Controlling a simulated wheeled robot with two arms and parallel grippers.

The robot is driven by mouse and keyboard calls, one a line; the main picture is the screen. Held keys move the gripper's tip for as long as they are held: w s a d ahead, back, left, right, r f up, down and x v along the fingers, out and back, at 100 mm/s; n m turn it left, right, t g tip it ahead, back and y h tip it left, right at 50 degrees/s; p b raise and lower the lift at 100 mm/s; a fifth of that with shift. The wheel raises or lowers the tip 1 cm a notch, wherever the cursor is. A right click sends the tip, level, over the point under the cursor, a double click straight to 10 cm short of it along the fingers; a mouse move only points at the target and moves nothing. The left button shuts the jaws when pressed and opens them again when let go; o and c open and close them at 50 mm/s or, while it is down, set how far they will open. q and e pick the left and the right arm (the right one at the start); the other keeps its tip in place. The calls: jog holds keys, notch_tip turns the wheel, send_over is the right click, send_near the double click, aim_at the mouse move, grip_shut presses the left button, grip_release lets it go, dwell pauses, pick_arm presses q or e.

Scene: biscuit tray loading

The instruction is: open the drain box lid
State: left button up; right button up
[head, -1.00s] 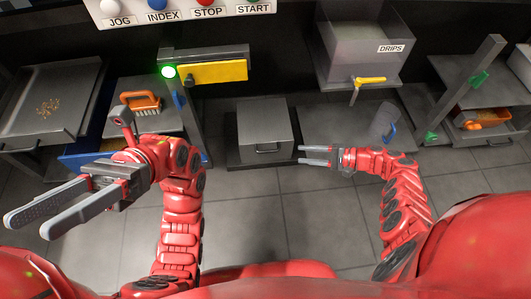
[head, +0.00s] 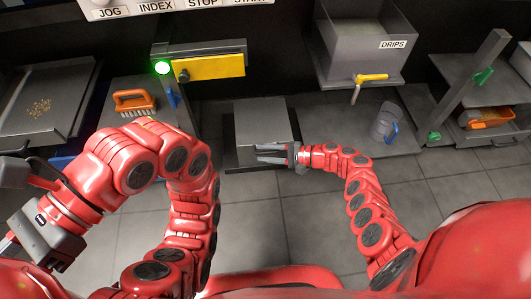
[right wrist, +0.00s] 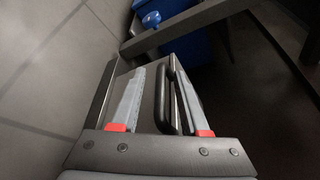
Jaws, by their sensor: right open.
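The drain box (head: 262,118) is a grey box with a flat, closed lid, low in the middle of the head view. My right gripper (head: 258,153) is open at its front face, fingers pointing left. It covers the front handle in the head view. In the right wrist view the dark bar handle (right wrist: 160,100) lies between the two open fingers (right wrist: 155,72); whether they touch it I cannot tell. My left gripper (head: 45,238) is at the lower left, far from the box, its fingers mostly out of sight.
A yellow bar (head: 210,68) and a green lamp (head: 163,67) are behind left of the box. The DRIPS container (head: 365,55) with its yellow tap handle is at the back right. An orange brush (head: 135,100) lies left. Floor in front is clear.

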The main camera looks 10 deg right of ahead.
grip_shut()
jog(key=shift+s, duration=0.1)
dwell(1.2)
